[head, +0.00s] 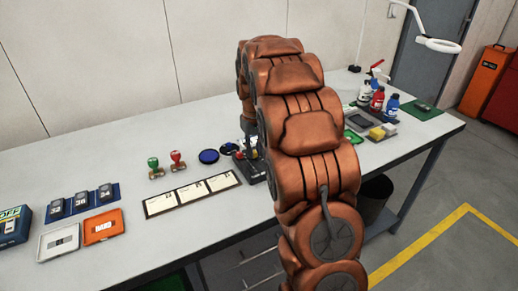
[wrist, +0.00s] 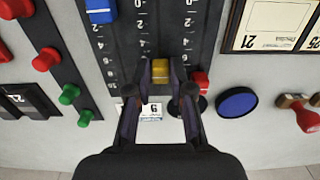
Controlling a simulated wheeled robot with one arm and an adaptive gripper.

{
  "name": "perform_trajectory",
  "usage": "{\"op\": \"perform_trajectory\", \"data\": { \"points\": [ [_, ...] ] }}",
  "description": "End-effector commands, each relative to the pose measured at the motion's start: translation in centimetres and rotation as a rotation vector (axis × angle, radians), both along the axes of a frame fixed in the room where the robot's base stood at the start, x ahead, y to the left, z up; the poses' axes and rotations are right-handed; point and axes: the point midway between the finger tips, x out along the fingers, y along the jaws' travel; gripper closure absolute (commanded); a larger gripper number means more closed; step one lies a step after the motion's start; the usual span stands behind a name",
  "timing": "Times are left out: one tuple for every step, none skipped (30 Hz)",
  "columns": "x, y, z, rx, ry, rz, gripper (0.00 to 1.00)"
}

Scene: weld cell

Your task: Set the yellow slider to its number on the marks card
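In the wrist view the yellow slider (wrist: 160,70) sits in a dark panel (wrist: 118,45) between printed number scales. A blue slider (wrist: 101,12) stands at upper left and a red slider (wrist: 200,80) just right of my fingers. A small white card (wrist: 151,110) with a dark figure, seen inverted, shows between the fingers, partly hidden. I cannot tell the slider's exact mark. In the head view my arm hides most of the panel.
A blue round pad (wrist: 237,102) and a red stamp (wrist: 308,115) lie right of the panel. A framed row of number cards (head: 193,193) lies on the table (head: 130,160). Red and green knobs (wrist: 69,94) stand at left. Bottles (head: 377,98) stand at the far right.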

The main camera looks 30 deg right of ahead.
Motion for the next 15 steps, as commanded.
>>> {"op": "perform_trajectory", "data": {
  "points": [
    [0.0,0.0,0.0,0.000,0.000,0.000,0.71],
    [0.0,0.0,0.0,0.000,0.000,0.000,0.71],
    [0.0,0.0,0.0,0.000,0.000,0.000,0.71],
    [0.0,0.0,0.0,0.000,0.000,0.000,0.71],
    [0.0,0.0,0.0,0.000,0.000,0.000,0.71],
    [0.0,0.0,0.0,0.000,0.000,0.000,0.71],
    [0.0,0.0,0.0,0.000,0.000,0.000,0.71],
    [0.0,0.0,0.0,0.000,0.000,0.000,0.71],
    [0.0,0.0,0.0,0.000,0.000,0.000,0.71],
    [0.0,0.0,0.1,0.000,0.000,0.000,0.71],
    [0.0,0.0,0.1,0.000,-0.001,0.000,0.71],
    [0.0,0.0,0.3,0.000,-0.001,0.001,0.71],
    [0.0,0.0,0.6,0.000,-0.002,0.001,0.71],
    [0.1,0.0,0.8,0.000,-0.002,0.001,0.71],
    [0.1,0.0,1.3,0.000,-0.004,0.001,0.71]
  ]
}}
